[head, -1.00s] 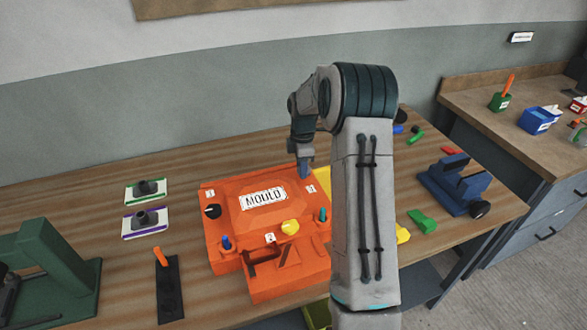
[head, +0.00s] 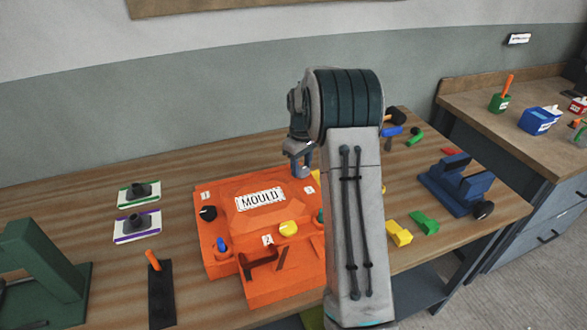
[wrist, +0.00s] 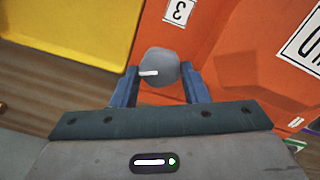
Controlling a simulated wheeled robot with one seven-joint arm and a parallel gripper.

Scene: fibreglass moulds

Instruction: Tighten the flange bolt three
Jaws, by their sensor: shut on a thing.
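The orange mould (head: 225,255) lies on the wooden bench, with a "MOULD" plate on top and numbered labels by its bolts. Flange bolt three (wrist: 160,68) is a grey round head with a white line, beside the "3" label (wrist: 179,11) in the wrist view. My gripper (wrist: 158,88) is shut on this bolt, one blue finger on each side. The white line points left in the wrist view.
A black knob (head: 208,213), a blue knob (head: 221,244) and a yellow knob (head: 289,228) stand on the mould. A yellow tray (wrist: 70,35) lies beside it. A blue stand (head: 455,185) and several small parts are to the right.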

